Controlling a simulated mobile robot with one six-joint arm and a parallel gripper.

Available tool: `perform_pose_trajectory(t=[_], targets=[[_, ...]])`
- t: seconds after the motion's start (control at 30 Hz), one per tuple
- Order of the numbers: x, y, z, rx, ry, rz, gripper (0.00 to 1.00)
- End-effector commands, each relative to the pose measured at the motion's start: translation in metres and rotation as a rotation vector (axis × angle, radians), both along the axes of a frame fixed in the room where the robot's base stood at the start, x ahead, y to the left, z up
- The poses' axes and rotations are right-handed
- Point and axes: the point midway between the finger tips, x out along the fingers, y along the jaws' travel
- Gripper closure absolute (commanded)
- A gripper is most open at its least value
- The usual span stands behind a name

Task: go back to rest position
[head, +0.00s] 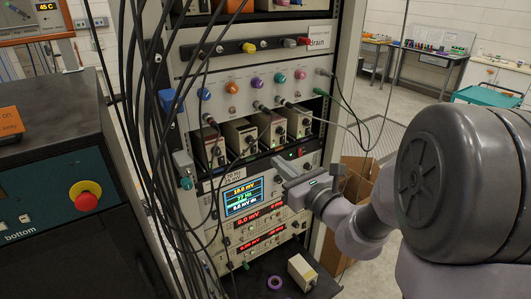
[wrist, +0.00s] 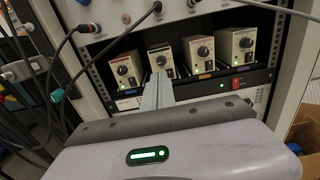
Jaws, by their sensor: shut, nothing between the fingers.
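My gripper (head: 281,166) is in front of the equipment rack, just below the row of small grey modules (head: 239,139). In the wrist view its fingers (wrist: 158,84) are together with nothing between them, pointing at the modules. Whether the fingertips touch the rack front cannot be told. My arm comes in from the right side of the head view and hides part of the floor and room behind it.
Black cables (head: 146,120) hang down the rack's left side. A lit display (head: 242,196) and red readouts sit below the modules. A shelf (head: 262,272) holds a small box (head: 302,272) and purple ring (head: 275,282). A cardboard box (head: 358,180) stands right of the rack.

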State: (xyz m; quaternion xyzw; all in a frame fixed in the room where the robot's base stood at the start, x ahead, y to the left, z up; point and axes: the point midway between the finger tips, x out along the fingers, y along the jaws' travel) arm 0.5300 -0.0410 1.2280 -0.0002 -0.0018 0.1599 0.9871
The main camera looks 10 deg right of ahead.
Motion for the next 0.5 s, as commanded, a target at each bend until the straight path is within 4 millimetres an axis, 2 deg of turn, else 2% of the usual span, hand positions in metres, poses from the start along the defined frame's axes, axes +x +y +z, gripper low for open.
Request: perform_pose_trajectory(t=[0.13,0.33,0.37,0.43,0.47,0.5], targets=[[-0.025,-0.009,0.0,0.001,-0.001,-0.003,1.0],[-0.035,-0.008,0.0,-0.005,-0.001,0.009,1.0],[-0.036,-0.002,0.001,-0.017,-0.002,0.028,1.0],[-0.046,0.028,0.005,-0.089,-0.007,0.13,1.0],[-0.055,0.049,0.006,-0.145,-0.011,0.202,1.0],[-0.073,0.081,0.006,-0.242,-0.018,0.321,1.0]])
